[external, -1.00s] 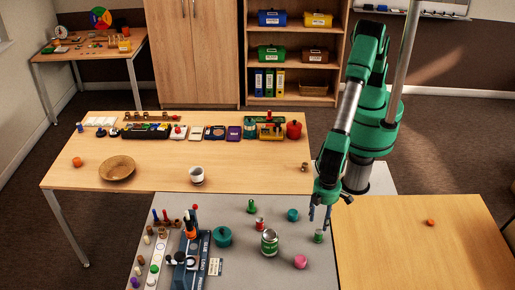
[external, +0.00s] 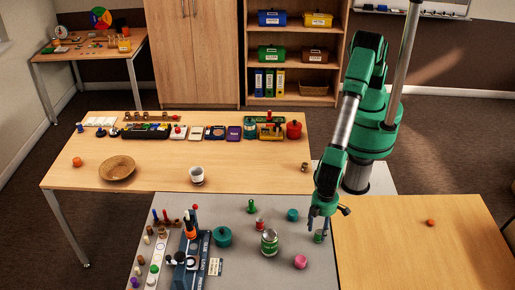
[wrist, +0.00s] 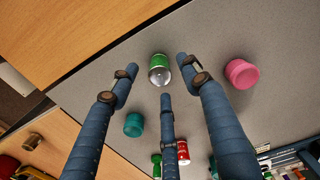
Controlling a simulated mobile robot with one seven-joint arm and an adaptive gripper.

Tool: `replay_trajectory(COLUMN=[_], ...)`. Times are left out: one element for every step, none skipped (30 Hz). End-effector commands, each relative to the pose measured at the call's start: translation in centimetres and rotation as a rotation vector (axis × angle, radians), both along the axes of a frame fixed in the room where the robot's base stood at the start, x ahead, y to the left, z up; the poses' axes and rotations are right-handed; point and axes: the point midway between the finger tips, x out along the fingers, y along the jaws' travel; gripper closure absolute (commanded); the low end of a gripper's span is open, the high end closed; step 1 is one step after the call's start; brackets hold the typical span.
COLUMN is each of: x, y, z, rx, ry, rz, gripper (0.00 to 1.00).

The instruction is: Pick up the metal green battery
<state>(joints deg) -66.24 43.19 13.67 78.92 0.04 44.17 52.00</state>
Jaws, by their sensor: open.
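The metal green battery (external: 319,238) stands on the grey table (external: 345,278) near its right edge. In the wrist view, the battery (wrist: 159,63) shows a green side and a shiny silver end. My gripper (external: 319,228) is just above and around it, with its fingers pointing down. In the wrist view, my gripper (wrist: 159,78) has its fingers spread and open. The battery appears between the two outer fingertips, with visible gaps on both sides. The third finger's tip is below it in the picture. I cannot tell how far the fingertips are above the table.
A pink cup-like piece (wrist: 242,73) and a teal piece (wrist: 134,124) lie close on either side. A green-and-silver can (external: 269,242), a red can (external: 260,224) and a green piece (external: 251,206) stand to the left. A teal pot (external: 222,237) is farther left.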

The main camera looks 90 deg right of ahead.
Motion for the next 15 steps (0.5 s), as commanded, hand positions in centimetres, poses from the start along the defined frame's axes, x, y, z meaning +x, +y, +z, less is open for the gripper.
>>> replay_trajectory(x=[-0.1, -0.1, -0.1, -0.1, -0.1, -0.1, -0.1, -0.1, -0.1, -0.1, -0.1, -0.1, -0.1, -0.1, -0.1], y=[-0.1, -0.1, -0.1, -0.1, -0.1, -0.2, -0.2, -0.2, -0.2, -0.2, -0.2, -0.2, -0.2, -0.2, -0.1], z=[-0.8, -1.1, -1.6, -1.9, -2.3, -2.8, -3.1, -3.5, -3.8, -4.0, -4.2, -4.3, -4.4, -4.4, -4.4], rx=[-0.002, -0.002, -0.001, -0.001, 0.000, 0.000, -0.001, -0.001, -0.001, -0.001, -0.001, 0.000, 0.000, 0.000, 0.000], ry=[0.000, 0.000, 0.001, 0.001, 0.000, 0.000, 0.001, 0.001, 0.001, 0.001, 0.001, 0.000, 0.000, 0.000, 0.000], rz=[0.000, 0.000, 0.000, 0.000, 0.000, 0.000, 0.000, 0.000, 0.000, 0.000, 0.000, 0.000, 0.000, 0.000, 0.000], gripper=[0.53, 0.53, 0.53, 0.53, 0.53, 0.53, 0.53, 0.53, 0.53, 0.53, 0.53, 0.53, 0.53, 0.53, 0.53])
